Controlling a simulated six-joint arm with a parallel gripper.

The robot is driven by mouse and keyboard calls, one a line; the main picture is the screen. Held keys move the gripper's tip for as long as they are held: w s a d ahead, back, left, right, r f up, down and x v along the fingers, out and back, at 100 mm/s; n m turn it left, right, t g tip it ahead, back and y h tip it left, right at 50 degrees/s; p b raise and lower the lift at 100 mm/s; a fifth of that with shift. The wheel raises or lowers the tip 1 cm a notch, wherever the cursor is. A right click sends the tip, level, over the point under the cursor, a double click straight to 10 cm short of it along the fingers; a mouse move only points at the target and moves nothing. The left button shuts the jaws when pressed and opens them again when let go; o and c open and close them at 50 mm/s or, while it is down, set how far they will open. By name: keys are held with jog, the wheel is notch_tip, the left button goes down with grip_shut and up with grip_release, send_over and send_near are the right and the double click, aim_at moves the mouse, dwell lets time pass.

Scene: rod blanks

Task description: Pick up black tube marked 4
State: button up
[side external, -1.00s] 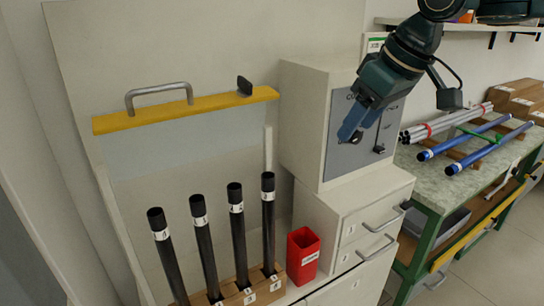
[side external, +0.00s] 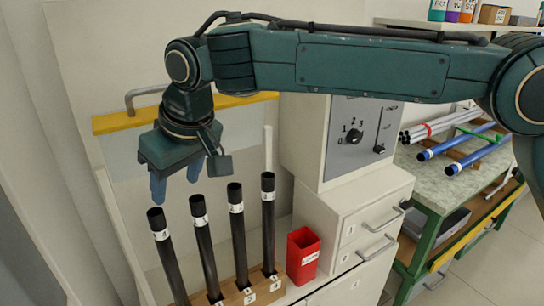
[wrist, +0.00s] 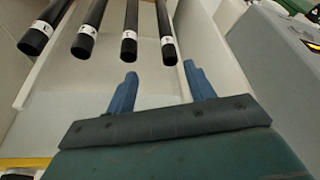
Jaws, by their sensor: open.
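The black tube marked 4 (side external: 170,263) is the leftmost of the row in the side external view. It stands slightly tilted, with a white label below its open top. My gripper (side external: 175,192) is open and empty, pointing down just above the tops of the two leftmost tubes. In the wrist view, the picture looks upside down, and the rightmost tube (wrist: 164,20) appears to be the same one. My gripper (wrist: 160,69) shows there with its fingers apart, either side of that tube's line and not around it. The tube's lower end is out of frame.
Other black tubes (side external: 205,250) stand close beside it in a wooden block (side external: 231,291). A red cup (side external: 302,256) stands to their right, by a white cabinet (side external: 350,220). A yellow bar with a metal handle (side external: 250,98) crosses behind my gripper.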

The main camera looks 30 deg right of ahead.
aim_at(164, 227)
jog(key=shift+s+a+x, duration=0.1)
jog(key=shift+a+x, duration=0.1)
jog(key=shift+x, duration=1.4)
jog(key=shift+s+a+x, duration=0.1)
jog(key=shift+a+x, duration=0.1)
jog(key=shift+x, duration=1.4)
jog(key=shift+s+a+x, duration=0.1)
jog(key=shift+a+x, duration=0.15)
jog(key=shift+x, duration=1.35)
jog(key=shift+w, duration=0.1)
jog(key=shift+x, duration=2.55)
grip_shut()
jog(key=shift+r, duration=0.15)
